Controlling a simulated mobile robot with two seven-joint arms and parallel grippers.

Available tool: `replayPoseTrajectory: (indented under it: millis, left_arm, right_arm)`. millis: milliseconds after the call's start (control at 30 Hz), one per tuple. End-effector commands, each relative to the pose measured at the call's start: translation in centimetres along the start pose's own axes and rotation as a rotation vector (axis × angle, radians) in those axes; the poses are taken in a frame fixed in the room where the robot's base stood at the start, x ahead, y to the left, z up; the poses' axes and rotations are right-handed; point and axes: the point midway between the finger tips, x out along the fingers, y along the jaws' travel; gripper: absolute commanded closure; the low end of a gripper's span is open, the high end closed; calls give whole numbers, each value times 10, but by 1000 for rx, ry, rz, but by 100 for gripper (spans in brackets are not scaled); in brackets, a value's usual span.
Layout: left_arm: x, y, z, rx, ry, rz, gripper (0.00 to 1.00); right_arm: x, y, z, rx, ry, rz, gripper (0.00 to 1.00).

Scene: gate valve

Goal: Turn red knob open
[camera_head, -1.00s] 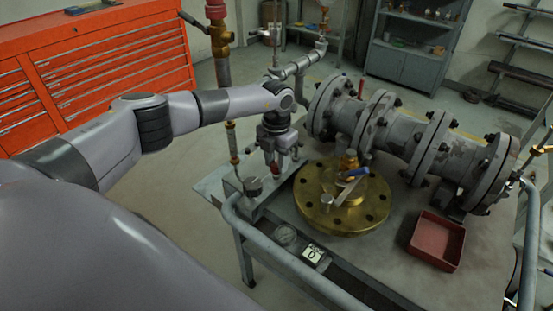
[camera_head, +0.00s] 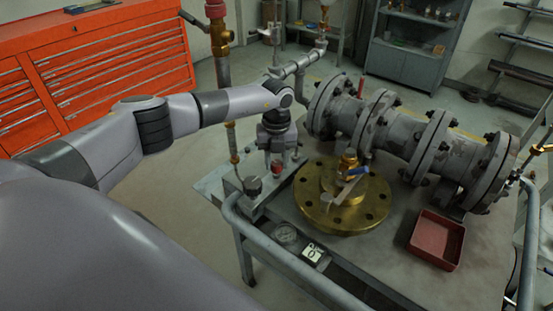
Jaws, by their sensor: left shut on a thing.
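The small red knob (camera_head: 277,169) stands at the left end of the workbench, beside a dark round cap (camera_head: 252,186). My left gripper (camera_head: 277,159) comes down from above and is shut on the red knob. Its fingers cover the upper part of the knob, so how far the knob is turned cannot be read. My right gripper is not in view.
A brass flange with a blue-handled valve (camera_head: 350,208) lies just right of the knob. A large grey flanged pipe (camera_head: 400,135) runs behind it. A red tray (camera_head: 437,240) sits at the right. A tubular rail (camera_head: 285,262) borders the bench front.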

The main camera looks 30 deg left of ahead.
Motion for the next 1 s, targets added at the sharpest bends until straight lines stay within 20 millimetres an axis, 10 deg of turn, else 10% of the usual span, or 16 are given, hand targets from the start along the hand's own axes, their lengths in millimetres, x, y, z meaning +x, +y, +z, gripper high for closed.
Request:
replayPoseTrajectory:
  millis: [600,633,700,1000]
  left_arm:
    - [-3,0,2,-42,-7,-5,95]
    - [-3,0,3,-42,-7,-5,55]
    - [-3,0,2,-41,-7,-4,39]
    - [-1,0,1,-34,-3,-1,39]
  right_arm:
    - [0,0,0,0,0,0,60]
    - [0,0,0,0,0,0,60]
    - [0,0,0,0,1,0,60]
    - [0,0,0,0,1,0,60]
